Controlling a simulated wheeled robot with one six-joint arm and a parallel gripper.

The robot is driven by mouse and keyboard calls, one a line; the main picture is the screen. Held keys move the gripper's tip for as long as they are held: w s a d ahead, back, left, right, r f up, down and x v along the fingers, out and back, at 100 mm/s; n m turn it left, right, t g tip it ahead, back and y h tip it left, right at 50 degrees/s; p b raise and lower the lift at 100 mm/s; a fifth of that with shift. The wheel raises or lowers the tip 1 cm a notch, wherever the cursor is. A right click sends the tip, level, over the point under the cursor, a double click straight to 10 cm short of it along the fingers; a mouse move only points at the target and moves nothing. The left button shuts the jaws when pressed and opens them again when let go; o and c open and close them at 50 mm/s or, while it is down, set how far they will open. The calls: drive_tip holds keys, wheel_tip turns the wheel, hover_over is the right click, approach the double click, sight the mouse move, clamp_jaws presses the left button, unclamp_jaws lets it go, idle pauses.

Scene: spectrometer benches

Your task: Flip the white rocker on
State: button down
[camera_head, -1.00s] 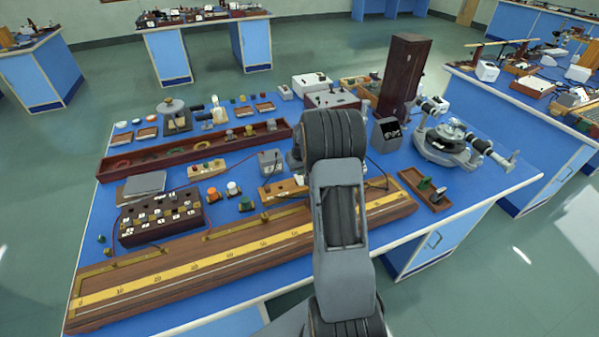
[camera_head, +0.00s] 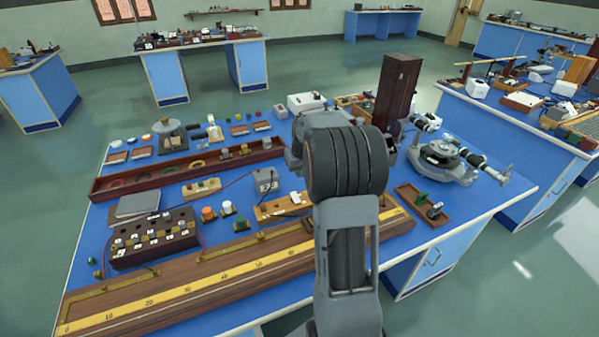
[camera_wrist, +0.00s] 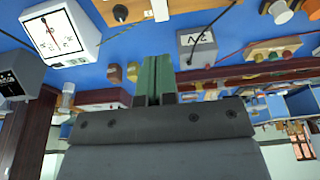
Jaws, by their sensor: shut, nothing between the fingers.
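A small white piece that looks like the rocker (camera_head: 296,197) sits on a light wooden base (camera_head: 268,211), just left of my arm in the head view. In the wrist view the white rocker (camera_wrist: 160,10) shows at the top edge, partly cut off, beside a black knob on the wooden base (camera_wrist: 135,8). Which way the rocker is tipped cannot be told. My gripper (camera_wrist: 156,62) shows in the wrist view with its green fingers together and empty, apart from the rocker. In the head view my arm hides the gripper.
A grey meter (camera_head: 266,181) stands behind the wooden base and also shows in the wrist view (camera_wrist: 198,46). A long wooden scale board (camera_head: 190,285) lies in front. A white dial box (camera_wrist: 58,32) and a tall dark wooden case (camera_head: 397,90) stand near my arm.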

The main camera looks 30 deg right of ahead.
drive_tip(key=s+a+r+n, duration=0.1)
drive_tip(key=s+a+r, duration=0.25)
drive_tip(key=a, duration=0.35)
drive_tip(key=s+a+r, duration=0.3)
drive_tip(key=s+a, duration=0.2)
drive_tip(key=a, duration=0.2)
drive_tip(key=s+a+n+t, duration=0.1)
drive_tip(key=s+a, duration=0.6)
drive_tip(key=s, duration=0.5)
drive_tip(key=shift+s+a+f+y, duration=0.2)
drive_tip(key=shift+a+f+y, duration=0.1)
drive_tip(key=shift+a+f, duration=0.1)
drive_tip(key=shift+r, duration=0.1)
